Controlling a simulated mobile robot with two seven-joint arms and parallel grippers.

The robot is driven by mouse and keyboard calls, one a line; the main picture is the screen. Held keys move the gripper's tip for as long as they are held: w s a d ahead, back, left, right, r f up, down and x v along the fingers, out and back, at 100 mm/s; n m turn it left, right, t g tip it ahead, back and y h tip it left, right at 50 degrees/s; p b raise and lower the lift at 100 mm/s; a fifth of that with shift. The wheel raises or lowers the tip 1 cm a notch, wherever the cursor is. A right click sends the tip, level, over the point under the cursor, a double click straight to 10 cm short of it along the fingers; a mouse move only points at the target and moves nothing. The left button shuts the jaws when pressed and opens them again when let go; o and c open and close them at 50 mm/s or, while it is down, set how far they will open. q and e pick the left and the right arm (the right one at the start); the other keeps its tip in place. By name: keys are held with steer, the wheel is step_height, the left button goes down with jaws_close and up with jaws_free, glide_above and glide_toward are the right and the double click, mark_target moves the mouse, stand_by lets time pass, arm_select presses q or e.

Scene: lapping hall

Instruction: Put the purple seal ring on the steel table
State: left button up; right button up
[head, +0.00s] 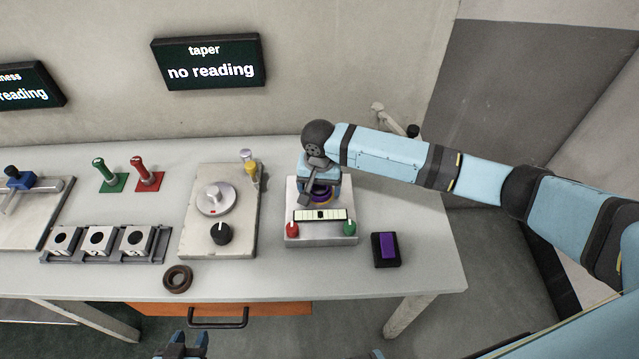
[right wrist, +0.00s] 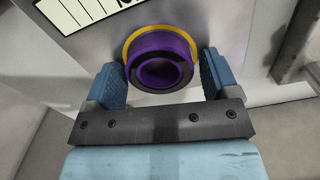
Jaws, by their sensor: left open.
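The purple seal ring (right wrist: 160,68) shows in the right wrist view against a yellow ring on the steel-faced block. In the head view the purple ring (head: 320,194) is mostly hidden under my right gripper (head: 318,190). That block, which I take for the steel table (head: 320,229), has a level strip and red and green knobs in front. In the right wrist view my right gripper (right wrist: 162,75) has its fingers on both sides of the purple ring, with narrow gaps, so it looks open. My left gripper (head: 184,346) is open and empty at the bottom edge of the head view.
A brown ring (head: 177,279) lies near the bench's (head: 400,285) front edge. Green and red handles and several square blocks are further left.

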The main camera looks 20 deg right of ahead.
steer(key=shift+o, duration=0.5)
step_height(320, 180, up, 12)
steer(key=shift+r, duration=0.15)
stand_by(0.5)
